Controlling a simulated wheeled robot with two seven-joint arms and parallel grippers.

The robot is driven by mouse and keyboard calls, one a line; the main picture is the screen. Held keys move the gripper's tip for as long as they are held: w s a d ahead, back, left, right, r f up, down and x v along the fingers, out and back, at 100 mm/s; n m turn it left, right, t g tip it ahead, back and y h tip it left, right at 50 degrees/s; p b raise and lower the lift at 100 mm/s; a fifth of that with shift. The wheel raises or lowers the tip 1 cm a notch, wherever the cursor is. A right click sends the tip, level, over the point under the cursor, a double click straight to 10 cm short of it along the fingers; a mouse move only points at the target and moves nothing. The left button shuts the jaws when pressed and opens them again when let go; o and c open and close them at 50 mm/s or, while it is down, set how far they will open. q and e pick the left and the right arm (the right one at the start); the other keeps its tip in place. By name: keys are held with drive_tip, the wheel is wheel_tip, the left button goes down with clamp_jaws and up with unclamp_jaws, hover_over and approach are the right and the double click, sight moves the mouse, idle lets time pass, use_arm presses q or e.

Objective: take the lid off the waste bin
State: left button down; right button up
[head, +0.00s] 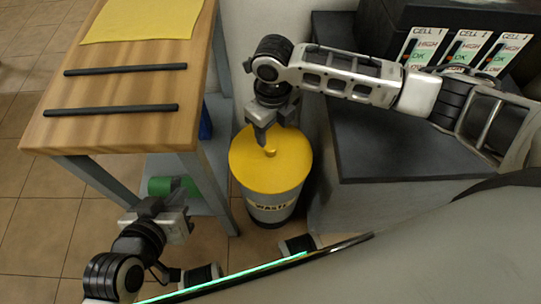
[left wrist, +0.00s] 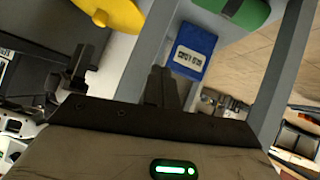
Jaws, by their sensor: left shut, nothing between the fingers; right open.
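The waste bin (head: 268,214) is grey with a "WASTE" label and stands on the floor between the wooden table and the dark bench. Its round yellow lid (head: 295,165) sits on top and has a small yellow knob (head: 270,152) in the middle. My right gripper (head: 270,133) is open and points down at the lid, close to the knob; I cannot tell whether it touches. The lid (left wrist: 118,12) also shows in the left wrist view. My left gripper (head: 172,212) is shut and empty, low beside the table; its fingers (left wrist: 165,88) show in the left wrist view.
The wooden table (head: 120,90) holds a yellow cloth (head: 140,20) and two black bars (head: 125,70). A green object (head: 172,186) and a blue labelled container (left wrist: 190,50) are below its top. The dark bench (head: 390,145) with cell indicator cards (head: 465,47) stands right of the bin.

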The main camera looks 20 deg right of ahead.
sight(271, 146)
wheel_tip(271, 146, down, 2)
drive_tip(key=shift+f, duration=0.2)
drive_tip(key=f+b, duration=0.1)
drive_tip(key=f, duration=0.1)
drive_tip(key=f+b, duration=0.1)
drive_tip(key=f, duration=0.1)
drive_tip(key=shift+w+a+f, duration=0.1)
drive_tip(key=shift+w+a, duration=0.05)
drive_tip(key=shift+w, duration=0.05)
drive_tip(key=shift+f+b, duration=0.35)
drive_tip(key=shift+f, duration=0.1)
use_arm(q)
drive_tip(key=shift+w+d+r+t+h, duration=0.1)
drive_tip(key=shift+d+r+t+h, duration=0.2)
drive_tip(key=shift+r, duration=0.2)
drive_tip(key=shift+w+d+r+t+h, duration=0.1)
drive_tip(key=shift+d+r+t, duration=0.05)
drive_tip(key=shift+r+t, duration=0.3)
use_arm(e)
clamp_jaws()
